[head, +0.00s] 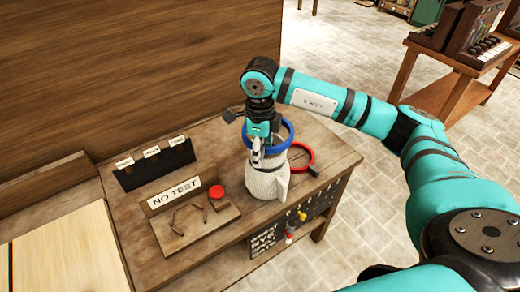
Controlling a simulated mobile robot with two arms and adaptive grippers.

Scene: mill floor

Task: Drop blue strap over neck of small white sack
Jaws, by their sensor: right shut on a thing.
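The blue strap (291,133) is a round loop held roughly level at the top of the small white sack (264,184). The sack stands upright on the wooden table and its top is partly hidden by my gripper and the strap. My right gripper (257,153) points down and is shut on the near left side of the strap. The loop overlaps the sack's top in the picture; I cannot tell whether it is around the neck or just above it. My left gripper is not in view.
A red ring (311,160) lies right behind the sack on the table (225,151). A board with a "NO TEST" sign (174,193) and a red knob (216,192) sits to the left. A black card holder (155,166) stands behind it. Small tools hang on the table's front.

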